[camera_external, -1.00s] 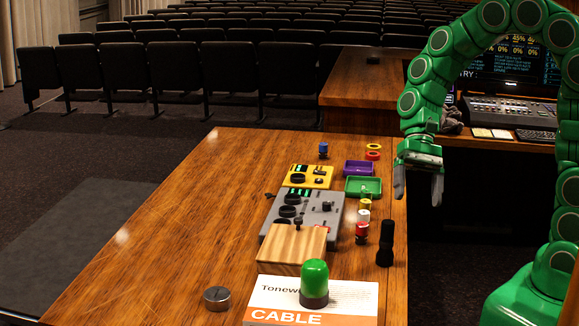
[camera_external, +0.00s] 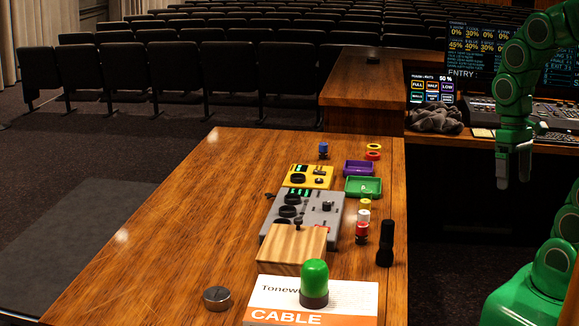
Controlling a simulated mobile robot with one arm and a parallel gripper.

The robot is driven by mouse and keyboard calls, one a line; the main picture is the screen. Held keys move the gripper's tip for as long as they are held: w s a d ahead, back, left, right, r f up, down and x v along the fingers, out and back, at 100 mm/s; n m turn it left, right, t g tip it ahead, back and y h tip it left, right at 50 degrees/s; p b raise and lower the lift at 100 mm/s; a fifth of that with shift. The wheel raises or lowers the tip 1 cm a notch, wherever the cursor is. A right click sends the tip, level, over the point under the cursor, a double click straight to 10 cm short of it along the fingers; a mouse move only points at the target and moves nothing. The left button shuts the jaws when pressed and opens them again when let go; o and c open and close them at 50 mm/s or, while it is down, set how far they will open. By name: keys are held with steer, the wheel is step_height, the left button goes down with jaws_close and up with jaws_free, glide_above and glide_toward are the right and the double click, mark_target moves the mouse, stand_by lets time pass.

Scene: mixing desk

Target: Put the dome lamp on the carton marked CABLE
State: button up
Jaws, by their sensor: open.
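The dome lamp (camera_external: 314,279) has a green dome on a dark base. It stands upright on top of the white carton (camera_external: 347,298), whose orange front band reads CABLE. My gripper (camera_external: 514,178) is up at the right, off the table's right edge and well away from the lamp. It points down and looks empty. The gap between its fingers is hard to see from this side.
On the wooden table (camera_external: 180,230) are a wooden block (camera_external: 290,250), a grey mixer (camera_external: 320,220), a yellow device (camera_external: 310,172), a green tray (camera_external: 362,188), a purple tray (camera_external: 358,167), a black torch (camera_external: 385,243) and a metal puck (camera_external: 217,298). The table's left side is clear.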

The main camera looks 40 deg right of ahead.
steer(key=shift+s+d+r+t+h, duration=0.15)
steer(key=shift+s+d, duration=0.25)
steer(key=shift+d, duration=0.2)
steer(key=shift+s+d+t+h, duration=0.15)
steer(key=shift+s+d, duration=0.2)
steer(key=shift+d, duration=0.25)
stand_by(0.4)
